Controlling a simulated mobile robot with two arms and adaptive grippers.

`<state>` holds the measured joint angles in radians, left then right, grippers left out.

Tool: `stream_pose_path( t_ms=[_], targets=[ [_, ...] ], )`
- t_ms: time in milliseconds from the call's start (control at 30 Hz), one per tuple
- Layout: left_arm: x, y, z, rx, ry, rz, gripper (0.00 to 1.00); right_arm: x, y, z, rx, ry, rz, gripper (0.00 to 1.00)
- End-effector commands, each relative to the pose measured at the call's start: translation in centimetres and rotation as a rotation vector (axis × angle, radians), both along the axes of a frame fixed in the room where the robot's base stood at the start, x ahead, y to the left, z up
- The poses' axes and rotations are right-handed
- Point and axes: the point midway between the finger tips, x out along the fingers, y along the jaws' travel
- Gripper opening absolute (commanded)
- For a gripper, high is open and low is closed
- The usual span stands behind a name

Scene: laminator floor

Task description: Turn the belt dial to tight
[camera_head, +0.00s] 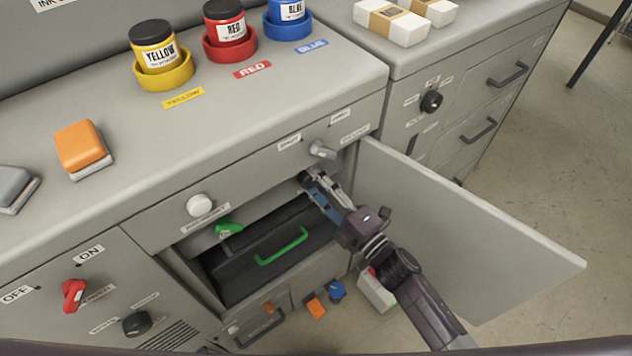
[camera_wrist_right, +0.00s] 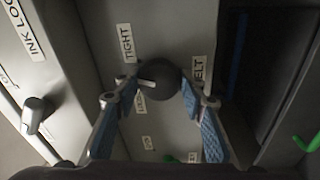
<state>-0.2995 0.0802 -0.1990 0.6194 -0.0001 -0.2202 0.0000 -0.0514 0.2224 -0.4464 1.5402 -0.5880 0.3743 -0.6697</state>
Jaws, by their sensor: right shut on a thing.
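The belt dial (camera_wrist_right: 162,76) is a round dark grey knob with a pale pointer. In the right wrist view it sits on a grey panel. The TIGHT label (camera_wrist_right: 126,42) is up and left of it, and the BELT label (camera_wrist_right: 199,75) is at its right. The pointer sticks out to the left, just below the TIGHT label. My right gripper (camera_head: 315,182) reaches into the open cabinet; in the right wrist view its blue-padded fingers (camera_wrist_right: 158,98) are shut on the dial, one on each side. In the head view the fingers largely hide the dial. My left gripper is out of view.
The open cabinet door (camera_head: 470,225) stands right of my right arm. A grey lever (camera_head: 322,150) is just above the opening. A green handle (camera_head: 283,246) and green knob (camera_head: 229,229) are inside. Ink jars stand on top. Small items lie on the floor below.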

Motion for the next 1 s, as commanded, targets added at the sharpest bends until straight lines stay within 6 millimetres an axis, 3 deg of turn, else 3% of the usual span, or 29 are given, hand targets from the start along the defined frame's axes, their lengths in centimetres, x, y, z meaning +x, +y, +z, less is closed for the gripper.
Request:
stream_pose_path(
  t_ms=[500,1000],
  targets=[
    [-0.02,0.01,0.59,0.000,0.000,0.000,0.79,-0.10,0.08,-0.19,0.276,0.204,-0.001,0.14],
    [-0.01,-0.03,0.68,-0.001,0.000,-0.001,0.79,-0.13,0.11,-0.26,0.331,0.244,-0.001,0.14]
  ],
)
